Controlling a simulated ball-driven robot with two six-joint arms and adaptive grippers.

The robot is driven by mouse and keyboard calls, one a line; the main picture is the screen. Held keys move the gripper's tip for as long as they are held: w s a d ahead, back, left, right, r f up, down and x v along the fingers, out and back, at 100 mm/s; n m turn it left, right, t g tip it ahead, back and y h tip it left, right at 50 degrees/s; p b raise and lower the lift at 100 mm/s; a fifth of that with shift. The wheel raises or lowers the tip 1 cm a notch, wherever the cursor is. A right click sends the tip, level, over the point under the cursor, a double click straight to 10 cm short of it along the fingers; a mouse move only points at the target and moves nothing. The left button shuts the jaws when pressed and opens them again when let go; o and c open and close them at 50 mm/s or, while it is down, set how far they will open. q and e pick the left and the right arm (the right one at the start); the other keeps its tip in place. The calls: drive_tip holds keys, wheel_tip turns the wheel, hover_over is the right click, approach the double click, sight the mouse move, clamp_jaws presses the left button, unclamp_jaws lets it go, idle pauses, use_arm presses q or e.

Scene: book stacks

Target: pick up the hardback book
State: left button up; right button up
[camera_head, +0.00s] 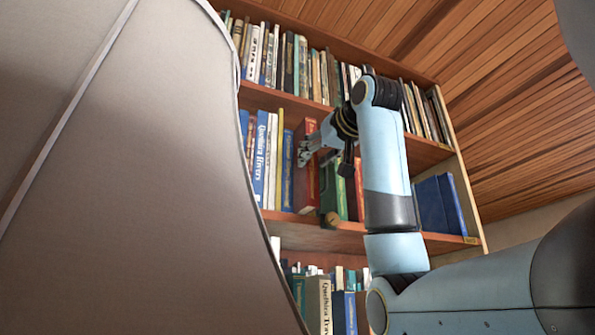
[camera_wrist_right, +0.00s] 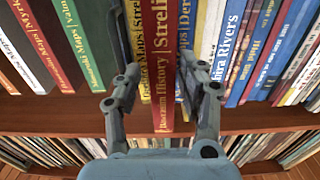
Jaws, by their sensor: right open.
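A thick red hardback book (camera_head: 306,178) stands upright on the middle shelf, its spine facing out. My right gripper (camera_head: 305,154) is at the upper part of this book in the head view. In the right wrist view my right gripper (camera_wrist_right: 165,55) is open, with one finger on each side of the red book's spine (camera_wrist_right: 163,95). No firm grip shows, and I cannot tell whether the fingers touch the book. The fingers hide parts of the neighbouring books. My left gripper is not in view.
Blue and white books (camera_head: 262,155) stand left of the red book; a green book (camera_head: 333,190) stands to its right. A large grey-brown fabric surface (camera_head: 130,200) blocks the left side.

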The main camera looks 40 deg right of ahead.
sight(298, 172)
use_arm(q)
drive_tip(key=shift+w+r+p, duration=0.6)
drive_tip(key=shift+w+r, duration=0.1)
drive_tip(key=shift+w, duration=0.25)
use_arm(e)
drive_tip(key=x, duration=0.5)
drive_tip(key=shift+w+f, duration=0.2)
drive_tip(key=shift+c, duration=1.1)
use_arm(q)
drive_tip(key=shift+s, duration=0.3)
use_arm(e)
clamp_jaws()
drive_tip(key=shift+s+r, duration=0.1)
